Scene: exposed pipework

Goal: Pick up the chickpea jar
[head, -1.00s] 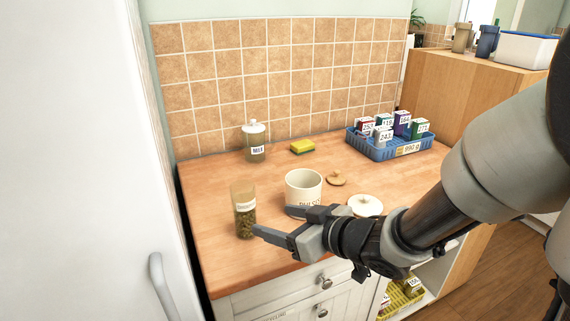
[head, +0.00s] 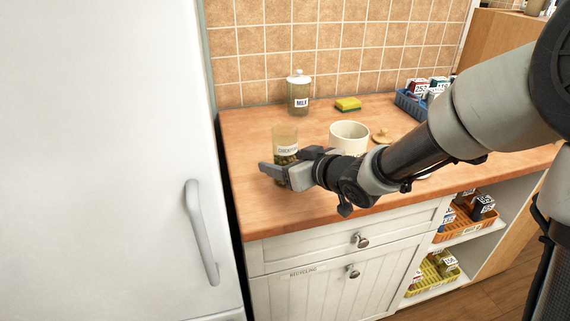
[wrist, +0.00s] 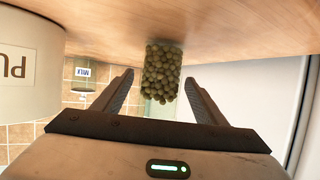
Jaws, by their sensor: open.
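The chickpea jar (head: 285,137) is a clear upright jar with a white label and small round greenish-tan contents, standing on the wooden counter near its left end. My gripper (head: 284,170) is open at the jar and hides its lower part in the head view. In the wrist view, which is upside down, the jar (wrist: 162,72) appears between the two spread fingers of my gripper (wrist: 159,79), with a gap on each side. The fingers do not look closed on it.
A white pot (head: 349,137) stands close to the right of the jar. A blue basket (head: 410,105) is at the right. The white fridge (head: 110,160) borders the counter's left.

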